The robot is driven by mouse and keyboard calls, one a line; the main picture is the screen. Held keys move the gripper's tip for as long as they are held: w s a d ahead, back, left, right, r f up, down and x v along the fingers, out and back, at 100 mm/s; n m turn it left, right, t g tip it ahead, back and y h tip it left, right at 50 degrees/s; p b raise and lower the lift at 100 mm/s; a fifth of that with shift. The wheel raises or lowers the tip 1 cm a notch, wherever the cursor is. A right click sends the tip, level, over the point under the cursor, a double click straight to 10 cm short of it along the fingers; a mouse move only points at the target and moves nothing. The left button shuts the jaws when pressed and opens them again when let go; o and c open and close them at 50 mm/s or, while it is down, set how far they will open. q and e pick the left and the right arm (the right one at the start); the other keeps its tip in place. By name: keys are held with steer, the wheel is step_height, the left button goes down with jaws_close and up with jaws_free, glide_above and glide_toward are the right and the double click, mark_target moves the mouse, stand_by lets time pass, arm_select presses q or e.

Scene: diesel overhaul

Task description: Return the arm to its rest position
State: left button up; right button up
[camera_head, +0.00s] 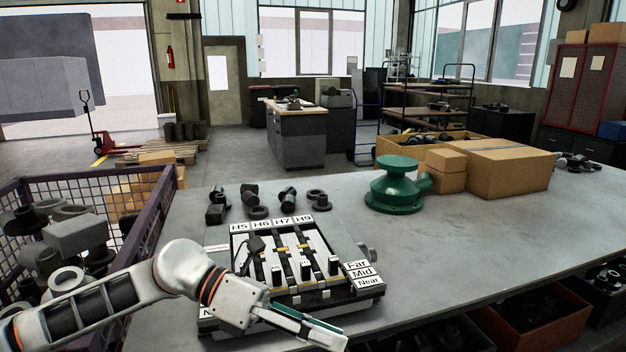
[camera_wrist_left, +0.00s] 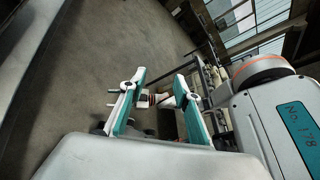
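My left arm comes in from the left in the head view. Its gripper (camera_head: 318,335) hangs in front of the near edge of the labelled tray fixture (camera_head: 368,285), overlapping its lower part in the picture. In the left wrist view, the teal-lined fingers of this gripper (camera_wrist_left: 160,76) stand apart with nothing held between them. Beyond them a small white arm part with a red ring (camera_wrist_left: 155,99) shows, seemingly my right arm; its fingers are too small to judge. My right arm is not in the head view.
A grey workbench (camera_head: 480,225) carries the fixture, several dark fittings (camera_head: 288,195), a green flanged part (camera_head: 393,188) and cardboard boxes (camera_head: 508,168). A mesh crate of metal parts (camera_head: 150,225) stands at left, close to my left arm. The bench's right-hand middle is clear.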

arm_select(q)
steer(key=w+a+f+n+t, duration=0.2)
steer(key=f+n+t, duration=0.3)
steer(key=n, duration=0.6)
steer(key=w+a+f+n+t+y, duration=0.1)
steer(key=w+a+f+n+t, duration=0.25)
steer(key=n+t, duration=0.55)
steer(key=w+a+f+n+t, duration=0.15)
steer(key=f+n+t, duration=0.3)
steer(key=n, duration=0.75)
steer(key=s+a+f+n+g+y, duration=0.1)
steer(key=s+a+f+n+y, duration=0.2)
steer(key=f, duration=0.6)
steer(key=s+a+f+n+g+y, duration=0.2)
steer(key=s+a+f+n+y, duration=0.1)
steer(key=s+a+f+n, duration=0.2)
steer(key=s+a+f+n+g+y, duration=0.1)
steer(key=s+a+f+n+y, duration=0.3)
steer(key=f, duration=0.9)
steer(key=s+a, duration=0.3)
steer(key=s, duration=0.2)
steer(key=shift+f, duration=0.2)
